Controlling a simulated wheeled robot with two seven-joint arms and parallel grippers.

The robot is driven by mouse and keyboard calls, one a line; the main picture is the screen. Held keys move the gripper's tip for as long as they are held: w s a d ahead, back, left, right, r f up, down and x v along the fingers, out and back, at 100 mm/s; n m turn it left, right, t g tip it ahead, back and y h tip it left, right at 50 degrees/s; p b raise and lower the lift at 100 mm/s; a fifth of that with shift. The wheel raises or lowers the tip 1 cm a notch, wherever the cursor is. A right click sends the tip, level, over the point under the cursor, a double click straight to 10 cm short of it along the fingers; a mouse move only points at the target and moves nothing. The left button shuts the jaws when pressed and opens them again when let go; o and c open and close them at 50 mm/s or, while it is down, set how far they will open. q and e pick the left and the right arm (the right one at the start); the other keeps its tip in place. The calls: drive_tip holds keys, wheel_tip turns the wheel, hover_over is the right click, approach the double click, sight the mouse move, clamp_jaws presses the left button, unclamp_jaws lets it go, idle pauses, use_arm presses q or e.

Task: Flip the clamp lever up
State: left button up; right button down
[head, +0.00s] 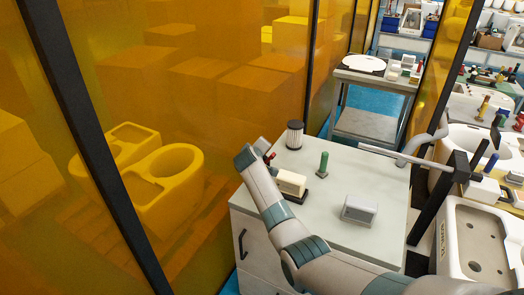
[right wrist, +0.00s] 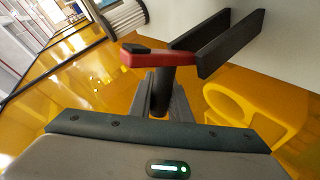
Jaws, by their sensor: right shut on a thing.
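The clamp shows close up in the right wrist view, with a red arm (right wrist: 155,58) that has a black end and two parallel black bars (right wrist: 222,42) to its right. My right gripper (right wrist: 162,96) is shut around a dark upright part just below the red arm. Where this part joins the clamp is partly hidden. In the head view, a bit of red (head: 268,158) shows beside the end of my right arm at the cabinet's far left. My arm hides most of the clamp there, and I cannot tell the lever's angle. My left gripper is not in view.
Amber panels (head: 230,100) close the left side.

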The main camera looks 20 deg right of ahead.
drive_tip(key=shift+w+a+f+n+g+h+b, duration=0.15)
drive_tip(key=shift+f+n+g+h+b, duration=0.15)
drive_tip(key=shift+n+g, duration=0.2)
drive_tip(key=shift+w+a+f+n+g+h+b, duration=0.1)
drive_tip(key=shift+w+f+n+g+h+b, duration=0.15)
drive_tip(key=shift+n+g, duration=0.2)
drive_tip(key=shift+s+f, duration=0.1)
drive_tip(key=c, duration=1.6)
unclamp_jaws()
drive_tip(key=shift+c, duration=0.2)
drive_tip(key=shift+s+a, duration=0.1)
drive_tip(key=shift+a, duration=0.05)
drive_tip(key=b+v, duration=0.3)
drive_tip(key=v, duration=1.4)
